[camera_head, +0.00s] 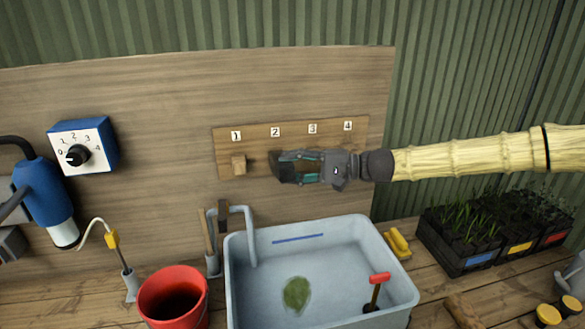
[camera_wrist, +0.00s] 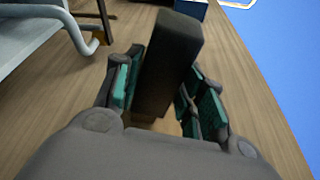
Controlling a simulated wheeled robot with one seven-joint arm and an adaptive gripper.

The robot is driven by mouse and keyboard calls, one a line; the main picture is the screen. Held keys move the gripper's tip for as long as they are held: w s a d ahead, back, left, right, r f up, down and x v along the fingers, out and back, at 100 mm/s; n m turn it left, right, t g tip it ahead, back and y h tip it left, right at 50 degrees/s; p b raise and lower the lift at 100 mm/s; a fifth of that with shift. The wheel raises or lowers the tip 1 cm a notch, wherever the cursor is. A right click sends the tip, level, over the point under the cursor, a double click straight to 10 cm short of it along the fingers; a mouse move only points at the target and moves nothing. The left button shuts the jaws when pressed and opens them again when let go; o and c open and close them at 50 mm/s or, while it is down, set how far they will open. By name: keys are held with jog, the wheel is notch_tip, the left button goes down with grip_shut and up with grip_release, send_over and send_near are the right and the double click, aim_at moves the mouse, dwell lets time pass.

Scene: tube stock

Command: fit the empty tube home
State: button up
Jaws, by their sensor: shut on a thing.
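My gripper (camera_head: 285,166) is in front of the wooden board (camera_head: 220,135) with labels 1 to 4, below labels 2 and 3. It is shut on a dark, square-sided block (camera_wrist: 168,60), which stands up between the green-padded fingers (camera_wrist: 158,95) in the wrist view. In the head view, only a dark end of the block (camera_head: 273,164) shows at the fingertips. I cannot tell whether it is hollow or touches the board. A light wooden block (camera_head: 238,165) sticks out below label 1. My gripper and arm hide the places below labels 2 to 4.
A pale blue basin (camera_head: 405,285) stands below, with a bent grey pipe (camera_head: 251,232) at its back left. A red bucket (camera_head: 172,296), a blue dial box (camera_head: 90,147) and a blue device (camera_head: 47,195) are at left. Black plant trays (camera_head: 447,252) stand at right.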

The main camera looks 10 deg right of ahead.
jog(key=shift+w+f, duration=0.1)
jog(key=shift+w, duration=0.35)
dwell(0.5)
jog(key=shift+w+r+b, duration=0.1)
jog(key=shift+r+b, duration=0.1)
jog(key=shift+b, duration=0.4)
dwell(0.9)
jog(key=shift+f+b, duration=0.1)
jog(key=shift+b, duration=0.55)
dwell(1.6)
jog(key=shift+s, duration=0.2)
dwell(0.5)
jog(key=shift+s+r, duration=0.15)
jog(key=shift+s, duration=0.6)
jog(key=shift+s+r, duration=0.1)
jog(key=shift+s, duration=0.6)
jog(key=shift+s, duration=0.1)
jog(key=shift+s+r+p, duration=0.25)
jog(key=shift+s+p, duration=0.1)
jog(key=shift+s, duration=0.8)
jog(key=shift+s, duration=0.2)
jog(key=shift+s+r+p, duration=0.2)
jog(key=shift+s, duration=0.45)
jog(key=shift+s+r+p, duration=0.15)
jog(key=shift+s, duration=0.45)
